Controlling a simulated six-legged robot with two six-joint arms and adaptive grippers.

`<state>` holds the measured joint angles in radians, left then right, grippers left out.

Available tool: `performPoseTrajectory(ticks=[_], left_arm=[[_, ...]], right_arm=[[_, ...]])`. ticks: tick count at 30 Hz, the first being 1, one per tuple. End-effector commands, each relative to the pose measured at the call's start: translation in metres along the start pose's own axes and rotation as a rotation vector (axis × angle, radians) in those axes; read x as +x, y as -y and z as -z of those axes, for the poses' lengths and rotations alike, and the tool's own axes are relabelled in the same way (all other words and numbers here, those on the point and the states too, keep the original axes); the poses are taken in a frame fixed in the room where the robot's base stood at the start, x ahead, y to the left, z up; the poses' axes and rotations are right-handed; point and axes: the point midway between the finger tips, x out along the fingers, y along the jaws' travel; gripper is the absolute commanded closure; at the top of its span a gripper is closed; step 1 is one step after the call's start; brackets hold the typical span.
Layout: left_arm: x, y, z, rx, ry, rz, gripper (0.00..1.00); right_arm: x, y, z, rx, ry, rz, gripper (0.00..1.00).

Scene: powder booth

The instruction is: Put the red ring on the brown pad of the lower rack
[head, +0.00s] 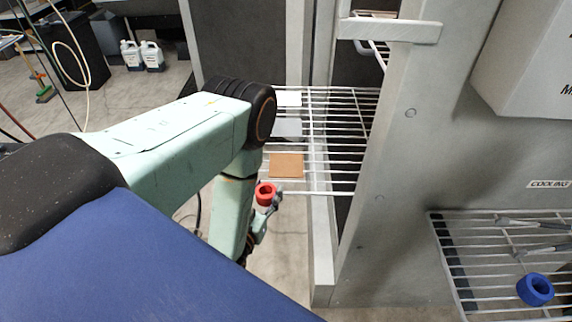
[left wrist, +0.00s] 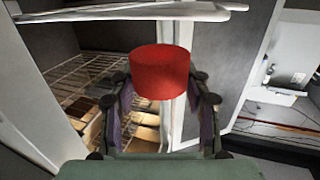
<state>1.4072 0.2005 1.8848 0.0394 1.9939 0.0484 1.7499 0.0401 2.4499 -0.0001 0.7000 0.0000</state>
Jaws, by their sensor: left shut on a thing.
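The red ring (head: 265,194) is held in my left gripper (head: 269,201), in front of the wire rack's front edge in the head view. In the left wrist view the red ring (left wrist: 160,72) sits between the two fingers of my left gripper (left wrist: 163,100), which is shut on it. The brown pad (head: 286,165) lies flat on the lower rack (head: 335,150), beyond the ring and a little to its right. Nothing shows on the pad. My right gripper is not in view.
A white upper rack frame (head: 390,30) stands above the lower rack. A grey booth wall (head: 400,160) borders the rack on the right. A blue ring (head: 535,289) and grey metal pieces (head: 535,249) lie on the cooling rack (head: 480,275). Pale pads (head: 287,127) lie behind the brown one.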

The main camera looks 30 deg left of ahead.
Motion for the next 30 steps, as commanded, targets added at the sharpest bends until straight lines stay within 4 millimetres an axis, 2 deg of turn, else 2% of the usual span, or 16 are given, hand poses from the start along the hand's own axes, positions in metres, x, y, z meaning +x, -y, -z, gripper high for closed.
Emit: performPoseTrajectory(ticks=[1, 17, 24, 30], left_arm=[[0.004, 0.000, -0.004, -0.001, -0.003, 0.001, 0.88], [0.021, -0.001, -0.003, -0.004, -0.002, 0.000, 0.88], [0.078, -0.001, 0.004, -0.004, -0.006, -0.002, 0.88], [0.106, -0.001, 0.005, -0.003, -0.003, -0.002, 0.88]], right_arm=[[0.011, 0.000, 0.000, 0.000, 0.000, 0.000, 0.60], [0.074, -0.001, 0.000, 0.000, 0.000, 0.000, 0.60], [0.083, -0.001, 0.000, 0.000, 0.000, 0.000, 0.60], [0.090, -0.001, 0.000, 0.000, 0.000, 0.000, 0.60]])
